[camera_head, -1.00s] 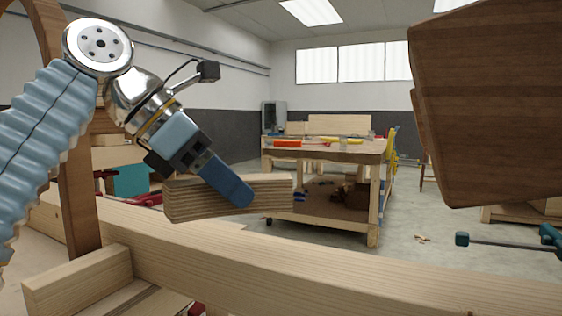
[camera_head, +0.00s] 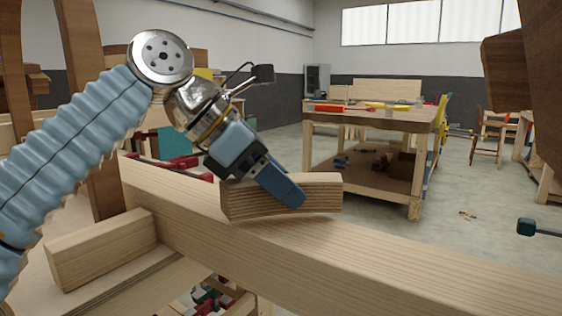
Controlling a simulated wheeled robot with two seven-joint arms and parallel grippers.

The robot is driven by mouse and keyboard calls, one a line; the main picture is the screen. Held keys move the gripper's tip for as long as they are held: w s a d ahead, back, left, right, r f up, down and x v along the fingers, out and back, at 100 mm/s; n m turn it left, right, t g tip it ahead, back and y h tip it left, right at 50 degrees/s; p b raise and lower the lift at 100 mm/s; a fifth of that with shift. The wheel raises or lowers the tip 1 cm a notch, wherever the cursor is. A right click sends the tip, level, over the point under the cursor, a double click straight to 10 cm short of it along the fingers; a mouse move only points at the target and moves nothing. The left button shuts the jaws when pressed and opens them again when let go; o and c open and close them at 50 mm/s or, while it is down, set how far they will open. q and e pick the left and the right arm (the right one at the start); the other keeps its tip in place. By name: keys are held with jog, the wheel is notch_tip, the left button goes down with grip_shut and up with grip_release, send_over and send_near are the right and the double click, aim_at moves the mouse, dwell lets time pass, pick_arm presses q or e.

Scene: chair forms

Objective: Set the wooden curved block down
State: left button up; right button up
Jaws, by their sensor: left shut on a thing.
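The wooden curved block (camera_head: 322,193) is a pale, layered piece with a curved underside. It is at the middle of the head view, just over the top of a long pale wooden beam (camera_head: 400,247). I cannot tell whether it touches the beam. My left gripper (camera_head: 287,190) is shut on the block, with a blue finger across its near face. The far finger is hidden behind the block.
A short pale timber (camera_head: 100,250) joins the beam at the left. Dark brown wooden uprights (camera_head: 85,100) stand behind my left arm. A dark wooden form (camera_head: 508,70) hangs at the upper right. A workbench (camera_head: 375,118) stands farther back. The beam's right part is clear.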

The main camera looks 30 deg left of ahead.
pick_arm(q)
jog(key=shift+f, duration=0.3)
jog(key=shift+f+b, duration=0.4)
jog(key=shift+f, duration=0.15)
jog(key=o, duration=1.3)
jog(key=shift+o, duration=0.2)
